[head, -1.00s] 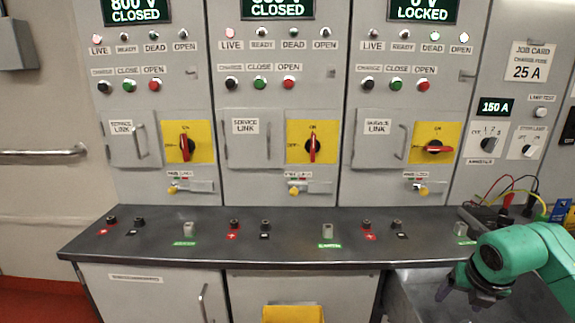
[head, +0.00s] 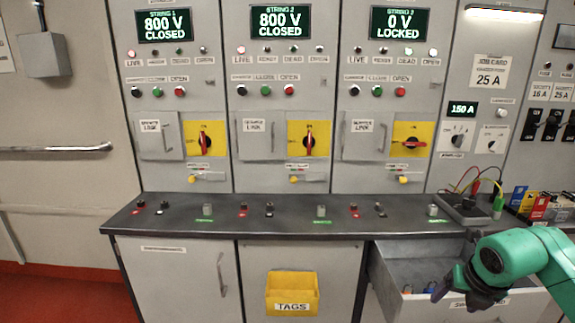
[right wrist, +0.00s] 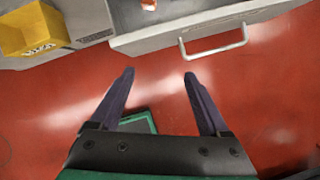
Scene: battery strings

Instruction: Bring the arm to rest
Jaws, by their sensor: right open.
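My right arm is green and comes in from the right in the head view. Its dark gripper (head: 464,295) hangs in front of the open drawer (head: 392,291). The gripper holds nothing. The drawer's front with its pale handle (right wrist: 216,50) lies beyond the fingertips, apart from them. My left gripper does not show.
A dark counter (head: 290,230) runs under three string panels. Strings 1 and 2 read 800 V CLOSED; string 3 (head: 400,22) reads 0 V LOCKED. A yellow TAGS bin (head: 292,283) hangs on the cabinet front. A meter with leads (head: 464,207) stands at the counter's right. Red floor is clear at left.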

